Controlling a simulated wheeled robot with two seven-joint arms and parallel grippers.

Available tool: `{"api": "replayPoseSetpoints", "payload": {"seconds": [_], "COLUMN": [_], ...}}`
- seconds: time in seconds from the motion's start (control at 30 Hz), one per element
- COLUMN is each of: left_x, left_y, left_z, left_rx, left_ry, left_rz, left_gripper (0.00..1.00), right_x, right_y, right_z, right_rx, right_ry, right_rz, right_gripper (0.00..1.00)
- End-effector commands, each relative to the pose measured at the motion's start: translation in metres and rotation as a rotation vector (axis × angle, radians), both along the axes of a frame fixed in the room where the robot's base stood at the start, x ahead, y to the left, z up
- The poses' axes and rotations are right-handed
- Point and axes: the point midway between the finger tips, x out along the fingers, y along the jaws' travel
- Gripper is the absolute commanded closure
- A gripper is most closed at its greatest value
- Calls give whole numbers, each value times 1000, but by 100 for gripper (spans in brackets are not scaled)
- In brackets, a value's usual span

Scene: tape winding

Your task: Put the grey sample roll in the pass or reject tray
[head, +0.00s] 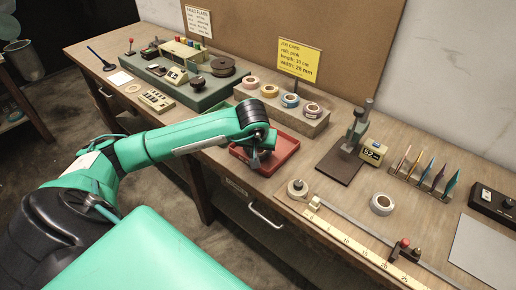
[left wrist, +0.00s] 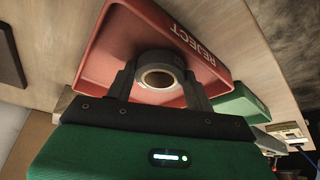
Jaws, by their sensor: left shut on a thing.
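My left gripper (head: 256,160) is over the red tray (head: 288,146). In the left wrist view its two fingers (left wrist: 160,84) are shut on the grey sample roll (left wrist: 158,56), one finger on each side. The roll is a dark grey ring with a brown core. Behind it, the red tray (left wrist: 222,58) shows the word REJECT on its wall. I cannot tell whether the roll touches the tray floor. A green tray (left wrist: 238,104) lies beside the red one; my arm mostly hides it in the head view. My right gripper is not in view.
Several coloured rolls stand on a rack (head: 304,124) behind the red tray. A press stand (head: 350,140), a white roll (head: 382,204) and a ruler rail (head: 350,243) are to the right. A grey-green machine (head: 195,92) stands to the left.

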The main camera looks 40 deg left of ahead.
Motion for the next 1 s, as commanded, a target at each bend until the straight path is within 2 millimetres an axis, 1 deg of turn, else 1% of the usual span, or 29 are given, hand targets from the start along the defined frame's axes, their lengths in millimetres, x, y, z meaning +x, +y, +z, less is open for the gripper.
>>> {"api": "replayPoseSetpoints", "payload": {"seconds": [0.2,0.23,0.33,0.53,0.77,0.8,0.87,1.0], "left_x": [0,0,0,0,0,-1,-4,-15], "left_y": [0,0,0,0,0,0,-2,-7], "left_z": [-3,-3,-2,-2,1,5,15,46], "left_rx": [0,0,0,0,0,0,2,2], "left_ry": [0,0,0,0,1,-1,-4,-5], "left_rz": [-1,-1,-1,0,0,0,-2,-2], "left_gripper": [72,45,25,25,25,25,25,25], "right_x": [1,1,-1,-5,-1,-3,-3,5], "right_y": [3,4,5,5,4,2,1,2], "right_z": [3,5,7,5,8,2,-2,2], "right_rx": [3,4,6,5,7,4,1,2], "right_ry": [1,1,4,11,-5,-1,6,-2], "right_rz": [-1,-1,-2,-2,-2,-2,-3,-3], "right_gripper": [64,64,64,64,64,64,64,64]}}
